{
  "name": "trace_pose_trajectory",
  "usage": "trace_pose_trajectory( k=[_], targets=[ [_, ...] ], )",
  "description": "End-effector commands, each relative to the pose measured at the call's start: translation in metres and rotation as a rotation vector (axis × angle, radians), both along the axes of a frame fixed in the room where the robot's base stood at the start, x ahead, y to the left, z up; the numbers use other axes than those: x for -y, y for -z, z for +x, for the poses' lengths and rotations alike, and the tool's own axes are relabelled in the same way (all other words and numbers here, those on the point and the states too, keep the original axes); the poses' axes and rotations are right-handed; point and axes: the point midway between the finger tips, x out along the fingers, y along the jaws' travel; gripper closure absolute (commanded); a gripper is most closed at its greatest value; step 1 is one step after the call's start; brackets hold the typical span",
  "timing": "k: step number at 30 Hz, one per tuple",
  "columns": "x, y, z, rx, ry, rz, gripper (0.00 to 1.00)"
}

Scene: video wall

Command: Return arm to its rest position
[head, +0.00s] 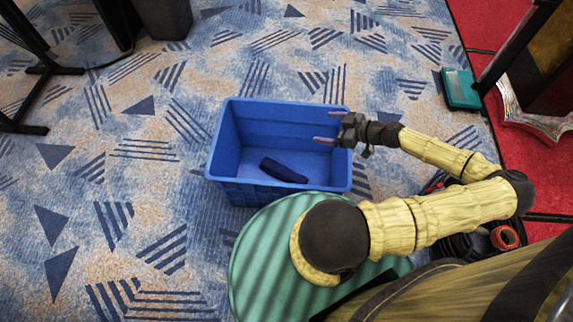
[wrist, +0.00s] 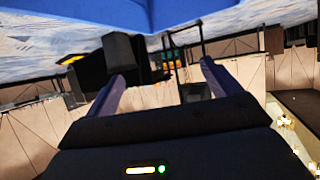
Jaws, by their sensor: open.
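My gripper (head: 331,127) is open, with its two purple-grey fingers apart and nothing between them. In the head view it is over the right side of a blue bin (head: 228,188), pointing left. The arm bends back to the right from there. In the wrist view the open fingers of my gripper (wrist: 162,84) point away, and part of the blue bin (wrist: 140,14) shows along the top edge. A dark blue item (head: 283,170) lies on the floor of the bin, apart from the gripper.
A teal box (head: 461,90) sits near the red carpet (head: 490,20) at the right. A dark bin (head: 164,18) and black stand legs (head: 40,70) are at the upper left. The patterned carpet (head: 130,190) left of the blue bin is clear.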

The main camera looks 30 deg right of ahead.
Motion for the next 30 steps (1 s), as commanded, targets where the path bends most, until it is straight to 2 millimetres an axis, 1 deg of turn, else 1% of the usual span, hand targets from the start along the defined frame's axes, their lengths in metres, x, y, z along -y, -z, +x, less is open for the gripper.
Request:
trace_pose_trajectory(
  k=[16, 19, 23, 26, 27, 30],
  targets=[
    [0.0, 0.0, 0.0, 0.0, 0.0, 0.0, 0.1],
    [-0.003, 0.001, 0.001, -0.011, -0.009, 0.002, 0.1],
    [-0.021, 0.003, 0.002, -0.078, -0.059, 0.013, 0.1],
    [-0.043, 0.006, 0.0, -0.183, -0.117, 0.026, 0.1],
    [-0.054, 0.008, -0.001, -0.232, -0.143, 0.028, 0.1],
    [-0.076, 0.009, -0.006, -0.364, -0.194, 0.026, 0.1]
  ],
)
